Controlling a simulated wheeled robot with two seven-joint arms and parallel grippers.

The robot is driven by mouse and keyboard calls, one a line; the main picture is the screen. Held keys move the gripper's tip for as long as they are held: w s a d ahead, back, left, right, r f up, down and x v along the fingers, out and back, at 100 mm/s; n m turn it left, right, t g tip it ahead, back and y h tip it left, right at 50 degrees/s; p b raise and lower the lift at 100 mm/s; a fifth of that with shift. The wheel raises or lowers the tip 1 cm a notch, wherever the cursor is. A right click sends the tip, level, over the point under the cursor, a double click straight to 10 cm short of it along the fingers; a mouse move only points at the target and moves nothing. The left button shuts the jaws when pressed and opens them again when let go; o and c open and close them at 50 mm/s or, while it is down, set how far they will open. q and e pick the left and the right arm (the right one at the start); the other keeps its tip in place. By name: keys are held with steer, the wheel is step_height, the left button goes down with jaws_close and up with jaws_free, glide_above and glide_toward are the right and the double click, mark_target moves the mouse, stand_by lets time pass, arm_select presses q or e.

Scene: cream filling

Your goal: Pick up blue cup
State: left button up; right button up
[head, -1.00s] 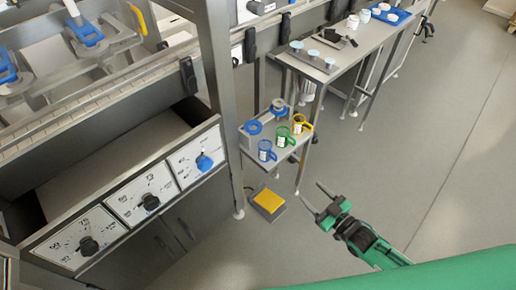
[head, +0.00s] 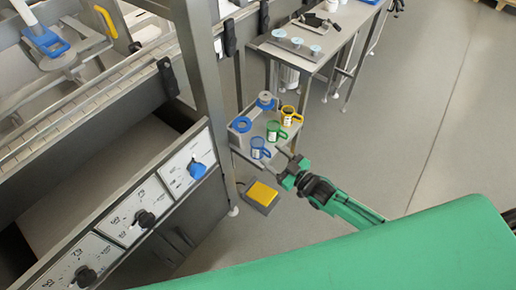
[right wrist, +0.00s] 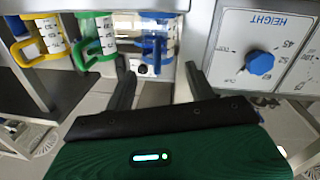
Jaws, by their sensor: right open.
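The blue cup (head: 257,148) stands at the near end of a small metal shelf (head: 243,154), with a green cup (head: 273,132) and a yellow cup (head: 288,114) in a row behind it. My right gripper (head: 280,163) is open and empty, just right of the blue cup and close to the shelf's front edge. In the right wrist view the blue cup (right wrist: 155,45) shows at the top, ahead of and between the two open fingers (right wrist: 157,78); they are apart from it. The green cup (right wrist: 97,50) and yellow cup (right wrist: 38,45) are to its left. My left gripper is out of view.
Two grey holders with blue rings (head: 241,125) stand behind the cups. A metal post (head: 203,65) and the dial panel (head: 186,165) are left of the shelf. A yellow pedal (head: 262,194) lies on the floor below. The floor to the right is clear.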

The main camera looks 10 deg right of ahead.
mark_target(263, 147)
steer(key=shift+p+x, duration=0.3)
steer(key=shift+x, duration=2.6)
steer(key=shift+d+r, duration=0.15)
steer(key=shift+r, duration=0.05)
steer(key=c, duration=0.8)
